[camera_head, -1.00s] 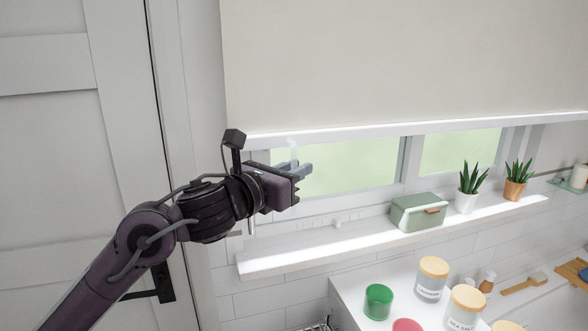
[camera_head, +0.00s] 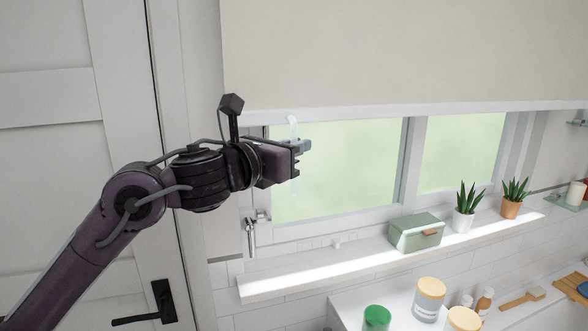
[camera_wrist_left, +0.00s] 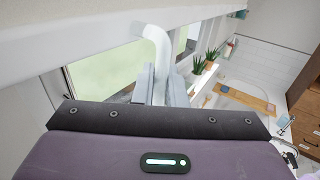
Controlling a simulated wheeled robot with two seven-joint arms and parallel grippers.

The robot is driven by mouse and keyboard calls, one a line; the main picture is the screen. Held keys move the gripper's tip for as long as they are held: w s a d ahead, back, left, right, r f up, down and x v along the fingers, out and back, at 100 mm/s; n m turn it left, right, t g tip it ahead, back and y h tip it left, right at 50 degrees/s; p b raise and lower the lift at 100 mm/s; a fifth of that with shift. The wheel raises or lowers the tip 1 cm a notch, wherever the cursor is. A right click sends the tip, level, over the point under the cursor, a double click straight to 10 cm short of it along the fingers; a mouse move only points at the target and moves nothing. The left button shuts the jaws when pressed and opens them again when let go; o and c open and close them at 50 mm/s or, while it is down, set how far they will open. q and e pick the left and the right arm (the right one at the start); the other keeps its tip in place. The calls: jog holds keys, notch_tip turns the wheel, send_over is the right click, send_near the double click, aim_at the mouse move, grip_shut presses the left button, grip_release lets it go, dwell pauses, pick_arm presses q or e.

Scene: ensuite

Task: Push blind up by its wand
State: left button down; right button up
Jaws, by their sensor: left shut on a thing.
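The pale roller blind (camera_head: 400,50) hangs over the upper part of the window. Its white bottom bar (camera_head: 400,109) lies above two panes that show below it. The translucent wand (camera_head: 292,122) hangs at the left end of the bar; its hooked top shows above my fingers and a short length below. My left gripper (camera_head: 303,147) is shut on the wand just under the bar. In the left wrist view, the wand's curved top (camera_wrist_left: 157,42) rises from between the gripper's fingers (camera_wrist_left: 161,85). My right gripper is in neither view.
A sill (camera_head: 340,269) below carries a green box (camera_head: 416,232) and two potted plants (camera_head: 466,212). Jars (camera_head: 430,298) stand on the counter. A white door (camera_head: 60,150) is at left.

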pick_arm(q)
notch_tip(320, 180, up, 35)
jog(key=p, duration=1)
jog(key=shift+f, duration=0.1)
jog(key=c, duration=1.6)
grip_release()
jog(key=b+v, duration=0.4)
jog(key=v, duration=0.4)
